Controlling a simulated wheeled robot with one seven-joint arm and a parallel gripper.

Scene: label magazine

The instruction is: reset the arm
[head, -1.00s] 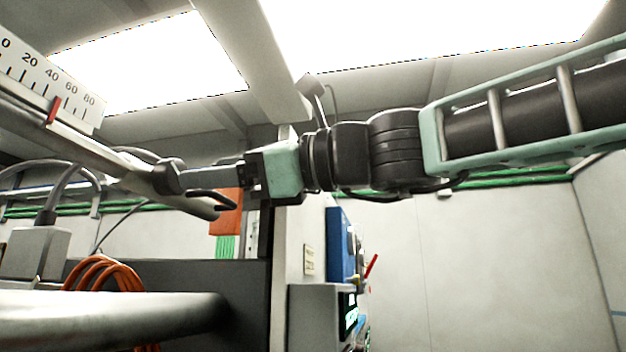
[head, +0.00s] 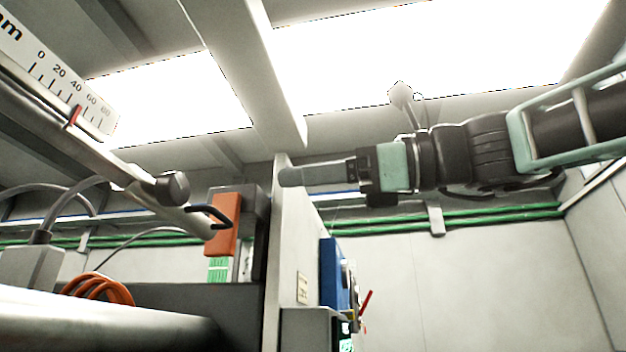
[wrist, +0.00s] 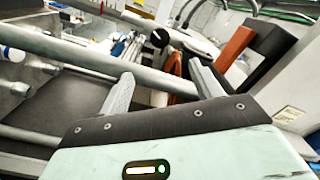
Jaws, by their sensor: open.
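My arm reaches in from the right in the head view, dark and pale green, and ends in my gripper (head: 290,176). The gripper points left, and nothing shows between its fingers. In the wrist view the two grey fingers (wrist: 158,88) stand apart, with bars and machine parts beyond them. In the head view the fingertips are to the right of the dark knob (head: 173,188) at the end of a rail, with a clear gap between them.
A scale with a red pointer (head: 74,117) is at upper left. An orange block (head: 222,224) stands below and left of the gripper. A grey roller (head: 110,325) fills the lower left. A blue box (head: 333,275) is below the arm. Open space lies at right.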

